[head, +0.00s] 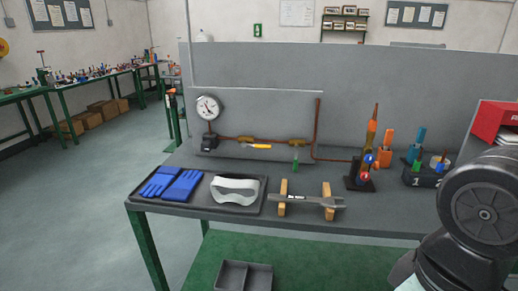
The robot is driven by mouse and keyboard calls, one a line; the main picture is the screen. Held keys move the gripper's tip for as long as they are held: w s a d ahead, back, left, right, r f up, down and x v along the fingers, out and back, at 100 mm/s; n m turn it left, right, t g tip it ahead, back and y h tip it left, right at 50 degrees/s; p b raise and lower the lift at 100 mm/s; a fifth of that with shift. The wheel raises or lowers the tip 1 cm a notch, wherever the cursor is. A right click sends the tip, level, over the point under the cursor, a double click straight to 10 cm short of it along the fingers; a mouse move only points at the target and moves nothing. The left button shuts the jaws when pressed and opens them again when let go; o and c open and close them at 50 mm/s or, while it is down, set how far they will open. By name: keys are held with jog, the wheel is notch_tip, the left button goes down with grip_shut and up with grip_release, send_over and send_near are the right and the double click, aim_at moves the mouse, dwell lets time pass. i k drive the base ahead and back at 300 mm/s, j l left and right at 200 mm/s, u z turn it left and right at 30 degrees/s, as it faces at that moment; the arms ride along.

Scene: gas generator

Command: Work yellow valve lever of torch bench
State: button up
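The yellow valve lever (261,146) sits on the copper pipe along the grey back panel of the torch bench (235,222). It looks roughly level, in line with the pipe and just below it. A round pressure gauge (208,107) stands at the left end of the pipe. A green lever (295,158) hangs down from a second valve (299,141) to the right of the yellow one. A torch (371,135) stands upright in a dark holder at the right. My gripper is out of view; a dark part of my arm shows at the lower right.
Blue gloves (172,185) and white goggles (236,190) lie in a dark tray. A grey tool rests on two wooden supports (327,202) at the front. A red box (495,122) is at the right. The bench top below the levers looks clear.

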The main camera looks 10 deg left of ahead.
aim_at(258, 146)
jog(key=i+j, duration=0.15)
jog(key=i, duration=0.2)
jog(key=i+j, duration=0.2)
jog(key=i, duration=0.2)
jog(key=i+j, duration=0.15)
jog(key=i, duration=0.2)
jog(key=u, duration=0.05)
